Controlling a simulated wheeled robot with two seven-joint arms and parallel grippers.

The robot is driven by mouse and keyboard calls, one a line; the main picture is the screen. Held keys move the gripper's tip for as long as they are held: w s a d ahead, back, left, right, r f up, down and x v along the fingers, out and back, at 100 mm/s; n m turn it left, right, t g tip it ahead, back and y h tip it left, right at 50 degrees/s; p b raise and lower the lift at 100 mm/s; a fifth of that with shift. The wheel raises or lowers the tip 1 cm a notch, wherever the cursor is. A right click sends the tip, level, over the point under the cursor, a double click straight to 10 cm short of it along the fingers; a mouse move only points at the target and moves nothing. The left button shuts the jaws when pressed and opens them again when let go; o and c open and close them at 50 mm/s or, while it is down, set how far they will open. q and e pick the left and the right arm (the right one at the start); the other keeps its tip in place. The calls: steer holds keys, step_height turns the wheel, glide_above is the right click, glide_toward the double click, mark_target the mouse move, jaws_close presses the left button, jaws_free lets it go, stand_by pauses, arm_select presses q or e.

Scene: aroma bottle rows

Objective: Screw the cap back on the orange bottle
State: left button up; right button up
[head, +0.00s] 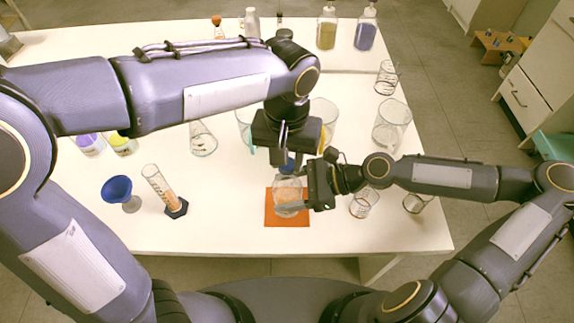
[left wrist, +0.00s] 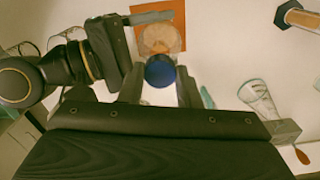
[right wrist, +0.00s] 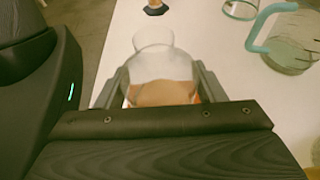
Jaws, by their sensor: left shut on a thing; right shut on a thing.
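The orange bottle (head: 287,192), clear with orange contents, stands on an orange mat (head: 271,212) near the table's front edge. My right gripper (head: 292,202) is shut on its body from the right; the right wrist view shows the bottle (right wrist: 158,68) between both fingers with an uncapped neck. My left gripper (head: 287,152) is shut on the blue cap (head: 289,164), coming from above. In the left wrist view the cap (left wrist: 160,71) sits between the fingertips, beside the bottle (left wrist: 160,38) in the picture. The gap between cap and neck is hard to judge.
A blue funnel (head: 117,189) and a measuring cylinder (head: 164,190) stand to the left. Beakers stand close behind my left gripper and to the right, including a large one (head: 391,124). Capped bottles stand at the back. The table front left of the mat is clear.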

arm_select(q)
steer(key=shift+f, duration=0.95)
steer(key=shift+f, duration=0.1)
steer(key=shift+f, duration=0.75)
steer(key=shift+f, duration=0.6)
